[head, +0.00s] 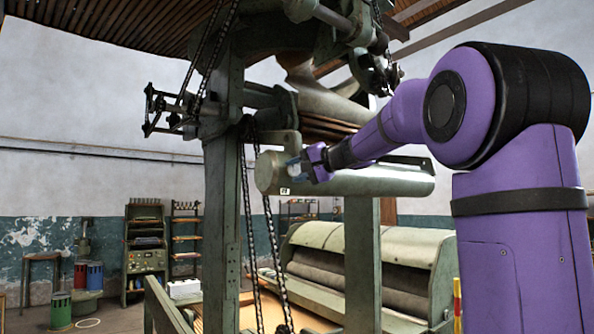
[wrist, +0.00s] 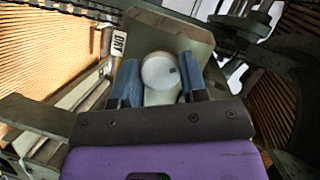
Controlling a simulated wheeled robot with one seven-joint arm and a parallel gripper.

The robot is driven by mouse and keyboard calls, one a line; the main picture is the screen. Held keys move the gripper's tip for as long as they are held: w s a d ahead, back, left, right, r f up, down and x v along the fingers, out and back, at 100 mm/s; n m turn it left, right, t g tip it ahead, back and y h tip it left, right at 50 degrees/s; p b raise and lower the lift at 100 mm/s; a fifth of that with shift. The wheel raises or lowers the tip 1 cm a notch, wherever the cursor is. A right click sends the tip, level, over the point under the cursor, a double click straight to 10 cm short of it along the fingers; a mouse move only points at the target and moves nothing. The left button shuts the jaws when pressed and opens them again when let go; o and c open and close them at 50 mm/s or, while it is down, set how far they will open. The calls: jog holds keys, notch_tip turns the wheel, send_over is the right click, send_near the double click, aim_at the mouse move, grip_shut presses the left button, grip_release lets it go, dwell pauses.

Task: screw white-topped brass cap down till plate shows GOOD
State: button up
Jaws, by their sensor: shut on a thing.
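The cap shows its round white top (wrist: 159,70) in the wrist view, with a small dark mark near its right edge. Its brass side is hidden from me. My gripper (wrist: 160,78) has one blue finger on each side of the cap and is shut on it. In the head view my gripper (head: 297,166) is at the near left end of a grey-green cylinder (head: 370,181), and the cap cannot be made out there. A small white plate (wrist: 118,43) with dark letters is beyond the left finger; it seems to read DRY. It also shows in the head view (head: 285,191), too small to read.
A green upright post (head: 222,210) with hanging chains (head: 257,200) stands left of my gripper. Heavy machine parts (head: 320,30) hang above. A large roller machine (head: 365,262) stands below and behind. Shelves and drums are far off at left.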

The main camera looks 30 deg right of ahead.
jog(key=m+t, duration=0.1)
jog(key=m, duration=0.1)
jog(key=m+t+y, duration=0.1)
jog(key=m, duration=0.2)
jog(key=shift+f+m, duration=0.2)
jog(key=shift+m, duration=0.1)
jog(key=m+t, duration=0.1)
jog(key=m, duration=0.2)
jog(key=m+t, duration=0.1)
jog(key=m, duration=0.3)
jog(key=shift+f+t, duration=0.1)
jog(key=shift+t, duration=0.3)
jog(key=shift+m, duration=0.4)
jog(key=o, duration=0.9)
jog(key=v, duration=1)
jog(key=shift+s+f, duration=0.15)
jog(key=shift+s, duration=0.25)
